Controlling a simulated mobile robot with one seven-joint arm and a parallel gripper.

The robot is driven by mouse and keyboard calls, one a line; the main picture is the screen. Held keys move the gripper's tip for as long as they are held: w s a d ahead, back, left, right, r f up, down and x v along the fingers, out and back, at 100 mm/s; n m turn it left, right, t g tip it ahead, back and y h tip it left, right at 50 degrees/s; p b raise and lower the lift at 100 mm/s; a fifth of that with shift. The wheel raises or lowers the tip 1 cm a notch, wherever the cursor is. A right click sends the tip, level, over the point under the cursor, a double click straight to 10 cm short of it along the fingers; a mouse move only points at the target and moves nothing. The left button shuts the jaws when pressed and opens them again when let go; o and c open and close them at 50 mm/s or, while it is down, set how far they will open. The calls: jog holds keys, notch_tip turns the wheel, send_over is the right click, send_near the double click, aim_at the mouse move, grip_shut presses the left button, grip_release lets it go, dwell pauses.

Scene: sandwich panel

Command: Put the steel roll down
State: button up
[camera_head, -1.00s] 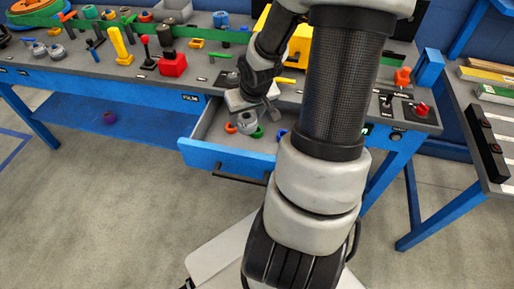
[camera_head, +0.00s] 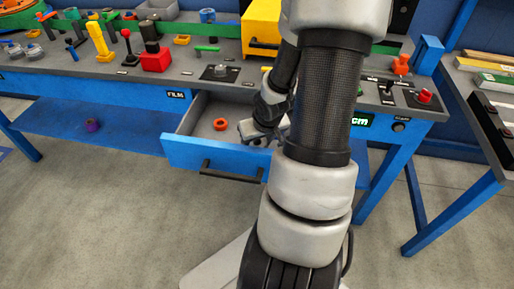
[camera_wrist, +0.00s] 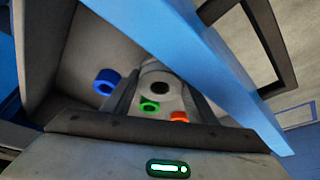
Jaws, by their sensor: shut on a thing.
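The steel roll (camera_wrist: 172,78) is a pale grey cylinder with a dark central hole, between the two fingers of my gripper (camera_wrist: 160,92) in the wrist view. My gripper is shut on it, inside the open blue drawer (camera_head: 212,160) near its front wall. In the head view my gripper (camera_head: 259,137) is partly behind my arm, and the roll is hard to make out there. Whether the roll touches the drawer floor cannot be told.
An orange ring (camera_head: 221,124) lies in the drawer. The wrist view also shows a blue ring (camera_wrist: 106,81), a green ring (camera_wrist: 149,106) and an orange ring (camera_wrist: 179,117). The workbench top (camera_head: 130,84) behind holds several tools. A purple ring (camera_head: 93,125) lies on the lower shelf.

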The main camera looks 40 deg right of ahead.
jog(key=shift+f, duration=0.15)
jog(key=shift+f, duration=0.15)
jog(key=o, duration=1)
jog(key=shift+r+p, duration=0.4)
jog(key=shift+r, duration=0.05)
jog(key=shift+p+v, duration=4.15)
jog(key=shift+v, duration=1.55)
jog(key=shift+s, duration=0.15)
